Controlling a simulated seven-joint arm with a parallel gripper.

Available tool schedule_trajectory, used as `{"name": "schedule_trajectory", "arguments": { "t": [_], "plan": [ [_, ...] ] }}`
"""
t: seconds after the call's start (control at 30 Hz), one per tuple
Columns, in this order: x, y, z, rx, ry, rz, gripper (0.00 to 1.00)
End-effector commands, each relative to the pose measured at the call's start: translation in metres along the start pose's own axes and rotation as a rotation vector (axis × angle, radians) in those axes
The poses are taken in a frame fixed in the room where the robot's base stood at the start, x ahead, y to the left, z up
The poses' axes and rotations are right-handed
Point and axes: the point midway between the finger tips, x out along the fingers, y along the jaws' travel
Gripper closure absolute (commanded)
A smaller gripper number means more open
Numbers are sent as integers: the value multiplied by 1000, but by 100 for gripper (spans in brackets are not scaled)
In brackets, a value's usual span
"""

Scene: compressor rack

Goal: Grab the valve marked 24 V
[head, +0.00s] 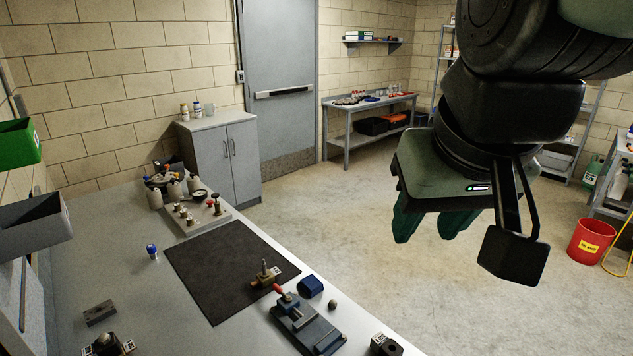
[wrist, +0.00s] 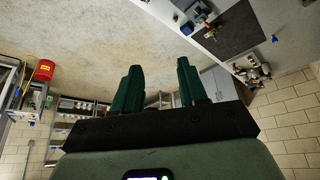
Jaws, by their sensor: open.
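A brass valve (head: 264,275) with a dark stem and a small white tag stands on the dark mat (head: 225,265), near its right edge. Another dark fitting (head: 107,344) with white tags sits at the bench's lower left, cut by the picture edge. The tags are too small to read, so I cannot tell which one is marked 24 V. My gripper (head: 430,226) is open and empty, its green fingers hanging over the floor to the right of the bench, well apart from both. The wrist view shows the open fingers (wrist: 159,70) and the mat (wrist: 228,32) upside down.
A blue vise (head: 305,324) with a red handle lies near the valve, beside a blue block (head: 310,286). A manifold board (head: 190,215) with fittings stands behind the mat. A small blue-capped bottle (head: 152,252) is left of it. Bench space left of the mat is mostly clear.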

Motion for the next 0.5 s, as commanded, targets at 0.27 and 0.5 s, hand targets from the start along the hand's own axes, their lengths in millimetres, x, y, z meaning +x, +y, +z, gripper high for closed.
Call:
{"name": "schedule_trajectory", "arguments": {
  "t": [0.27,0.5],
  "plan": [
    [52,-34,-123,-148,-83,-49,58],
    [141,-83,-203,-275,-148,-94,58]
  ]
}}
